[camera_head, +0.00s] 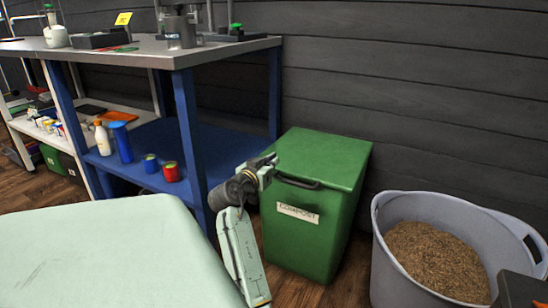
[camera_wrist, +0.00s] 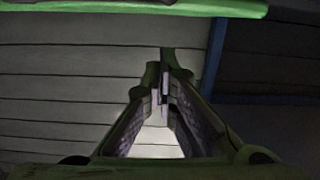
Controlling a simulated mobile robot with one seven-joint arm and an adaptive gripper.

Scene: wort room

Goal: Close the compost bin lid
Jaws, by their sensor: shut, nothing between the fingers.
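The green compost bin (camera_head: 303,225) stands on the floor against the dark wall, with a white "COMPOST" label on its front. Its green lid (camera_head: 325,155) lies flat over the top, and a dark handle (camera_head: 297,183) shows at its front edge. I see no clear gap under the lid from here. My gripper (camera_head: 269,166) is at the lid's front left corner, close to the handle; I cannot tell whether it touches. In the wrist view my gripper (camera_wrist: 164,85) has its fingertips together, with nothing between them. A green edge (camera_wrist: 130,8) crosses the top of that view.
A blue-framed workbench (camera_head: 190,130) stands left of the bin, with bottles and cans on its lower shelf. A grey tub (camera_head: 400,270) of brown grain stands at the right. Wooden floor (camera_head: 345,285) shows between bin and tub.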

